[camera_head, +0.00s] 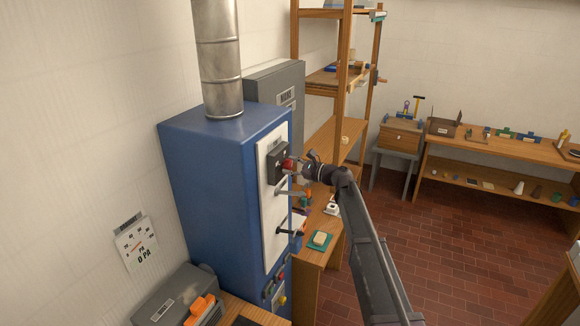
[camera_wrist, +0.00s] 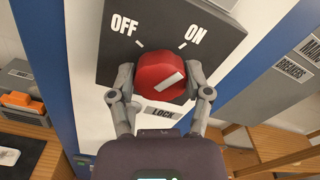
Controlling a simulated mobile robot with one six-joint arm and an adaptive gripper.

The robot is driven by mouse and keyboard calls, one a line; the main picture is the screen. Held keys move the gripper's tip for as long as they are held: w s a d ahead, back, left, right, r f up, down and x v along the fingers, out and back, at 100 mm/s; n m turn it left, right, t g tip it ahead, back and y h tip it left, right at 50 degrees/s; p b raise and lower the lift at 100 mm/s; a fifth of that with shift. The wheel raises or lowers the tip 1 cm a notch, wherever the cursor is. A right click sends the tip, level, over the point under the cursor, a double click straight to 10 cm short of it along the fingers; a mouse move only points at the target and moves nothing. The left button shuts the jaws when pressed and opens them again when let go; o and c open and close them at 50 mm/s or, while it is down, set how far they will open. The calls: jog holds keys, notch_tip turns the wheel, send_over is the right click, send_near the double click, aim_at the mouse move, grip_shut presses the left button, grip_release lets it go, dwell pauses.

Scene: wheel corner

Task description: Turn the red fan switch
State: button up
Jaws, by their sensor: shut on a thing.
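The red fan switch (camera_wrist: 150,80) is a round knob on a dark plate (camera_wrist: 215,40) marked OFF at upper left and ON at upper right. Its white bar slants up to the right; I cannot tell exactly which mark it points to. My gripper (camera_wrist: 163,90) has one finger on each side of the knob and is shut on it. In the head view the red switch (camera_head: 288,164) shows on the dark box on the blue cabinet (camera_head: 205,190), with my gripper (camera_head: 292,167) reaching it from the right, partly hiding it.
A LOCK label (camera_wrist: 160,113) is below the switch. Handles (camera_head: 290,193) stick out from the white panel (camera_head: 270,235) below it. A wooden shelf (camera_head: 340,130) stands close behind my arm. A workbench (camera_head: 500,155) is at the back right. The brick floor (camera_head: 440,240) between is open.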

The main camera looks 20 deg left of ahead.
jog(key=shift+n, duration=0.3)
jog(key=n, duration=0.8)
jog(key=shift+s+f+n, duration=0.1)
jog(key=shift+n, duration=0.2)
jog(key=n, duration=0.4)
jog(key=shift+n, duration=0.3)
jog(key=n, duration=0.4)
jog(key=shift+f, duration=0.1)
jog(key=o, duration=1.2)
jog(key=shift+a, duration=0.1)
jog(key=shift+c, duration=0.2)
jog(key=shift+d, duration=0.2)
